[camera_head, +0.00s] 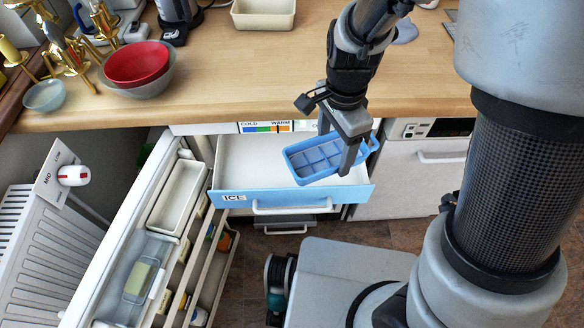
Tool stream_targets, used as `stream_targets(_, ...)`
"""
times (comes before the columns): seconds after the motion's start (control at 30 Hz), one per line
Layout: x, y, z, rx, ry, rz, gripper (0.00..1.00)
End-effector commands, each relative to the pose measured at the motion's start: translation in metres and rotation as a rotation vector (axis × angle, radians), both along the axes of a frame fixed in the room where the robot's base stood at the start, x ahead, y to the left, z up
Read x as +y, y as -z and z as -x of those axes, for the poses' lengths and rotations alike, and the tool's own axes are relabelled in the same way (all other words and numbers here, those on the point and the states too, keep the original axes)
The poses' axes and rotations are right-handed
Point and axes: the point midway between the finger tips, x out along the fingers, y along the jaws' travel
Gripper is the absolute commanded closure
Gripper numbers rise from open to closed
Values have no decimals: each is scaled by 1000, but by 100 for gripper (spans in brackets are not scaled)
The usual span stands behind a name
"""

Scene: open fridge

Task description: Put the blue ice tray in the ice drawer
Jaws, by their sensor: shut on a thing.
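The blue ice tray (313,161) is a small rectangular tray with several square cells. It is in my gripper (336,158), whose fingers are shut on it near its right part. The tray appears roughly level, with a slight tilt in the picture. The ice drawer (235,197) is pulled out below the counter, with a blue front labelled ICE and a white inside. The tray shows over the right part of the drawer opening. I cannot tell how high it is above the drawer floor. The part of the drawer behind the tray and gripper is hidden.
The fridge door (125,225) stands open at left, with bins and containers on its shelves. A wooden counter (235,85) runs above the drawer, holding a red bowl (137,63) and a cream dish (263,13). A white radiator (40,235) stands at far left.

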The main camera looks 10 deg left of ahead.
Motion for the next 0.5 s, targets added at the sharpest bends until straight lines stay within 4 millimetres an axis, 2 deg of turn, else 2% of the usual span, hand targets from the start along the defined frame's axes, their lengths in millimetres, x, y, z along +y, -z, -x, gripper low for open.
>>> stream_targets(0.03, 10, 18, 16, 1, 65, 0, 63)
stream_targets(0.2, 30, 51, 65, -5, 336, 7, 63)
stream_targets(0.4, 42, 79, 111, -15, 598, 6, 63)
stream_targets(0.5, 45, 87, 125, -18, 683, 4, 63)
